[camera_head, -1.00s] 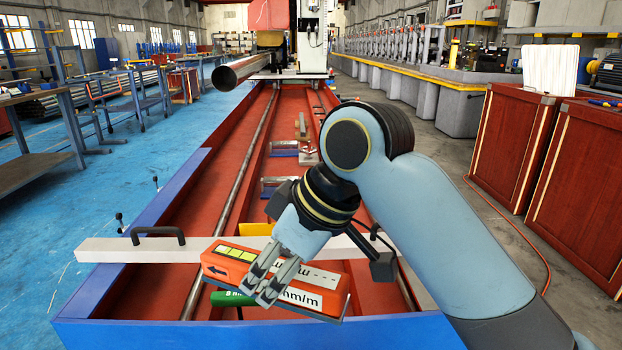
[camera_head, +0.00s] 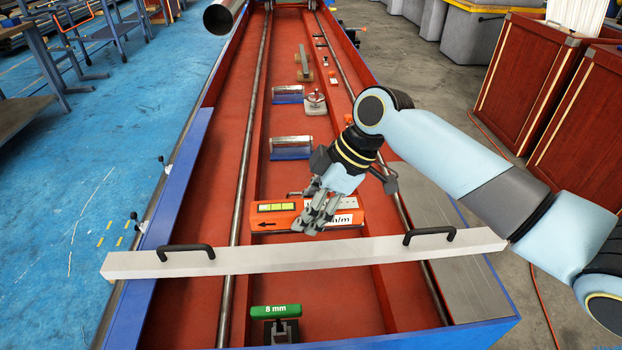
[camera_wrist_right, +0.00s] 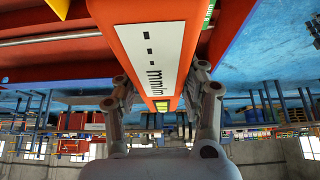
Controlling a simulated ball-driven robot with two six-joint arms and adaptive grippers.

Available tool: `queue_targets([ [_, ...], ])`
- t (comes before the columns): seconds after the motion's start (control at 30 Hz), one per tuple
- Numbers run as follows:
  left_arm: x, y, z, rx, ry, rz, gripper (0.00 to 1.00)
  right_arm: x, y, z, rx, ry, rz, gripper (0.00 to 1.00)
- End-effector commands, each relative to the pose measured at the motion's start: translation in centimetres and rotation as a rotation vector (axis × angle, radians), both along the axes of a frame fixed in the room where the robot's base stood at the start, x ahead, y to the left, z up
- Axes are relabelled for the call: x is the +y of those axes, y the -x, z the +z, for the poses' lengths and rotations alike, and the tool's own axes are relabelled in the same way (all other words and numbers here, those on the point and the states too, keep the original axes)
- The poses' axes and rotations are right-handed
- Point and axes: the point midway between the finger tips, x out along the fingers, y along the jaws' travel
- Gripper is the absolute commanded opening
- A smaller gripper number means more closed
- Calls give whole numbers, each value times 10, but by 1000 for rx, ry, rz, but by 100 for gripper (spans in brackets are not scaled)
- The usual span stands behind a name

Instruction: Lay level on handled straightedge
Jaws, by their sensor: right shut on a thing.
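The orange level (camera_head: 263,223) has a yellow-green vial window, a black arrow and a white label. My right gripper (camera_head: 312,224) is shut on it near its right half. In the right wrist view the level (camera_wrist_right: 182,20) shows between the two fingers, its white label facing the camera. The handled straightedge (camera_head: 320,257) is a long pale bar with two black handles, lying across the red machine bed. In the head view the level shows just beyond the bar, between the handles; its height over the bed is hard to tell. My left gripper is not in view.
A green 8 mm block (camera_head: 276,312) on a dark stand sits on the near side of the bar. Two blocks with shiny cylinders (camera_head: 290,147) and small fixtures stand farther along the bed. A steel pipe end (camera_head: 219,18) shows at upper left. The bar's top between the handles looks bare.

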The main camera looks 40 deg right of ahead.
Motion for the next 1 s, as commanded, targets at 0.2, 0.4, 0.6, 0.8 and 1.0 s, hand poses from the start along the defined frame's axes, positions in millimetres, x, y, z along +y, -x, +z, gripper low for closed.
queue_targets([
  [0.2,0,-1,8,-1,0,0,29,-6,-1,0,-5,-5,17,0],
  [0.4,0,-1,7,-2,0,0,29,-6,0,0,-5,-5,16,0],
  [0.6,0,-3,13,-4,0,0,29,-7,1,2,-3,-6,9,0],
  [0.8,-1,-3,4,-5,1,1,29,-8,1,-14,-2,-8,3,0],
  [1.0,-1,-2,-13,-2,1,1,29,-8,1,-39,-2,-7,4,0],
])
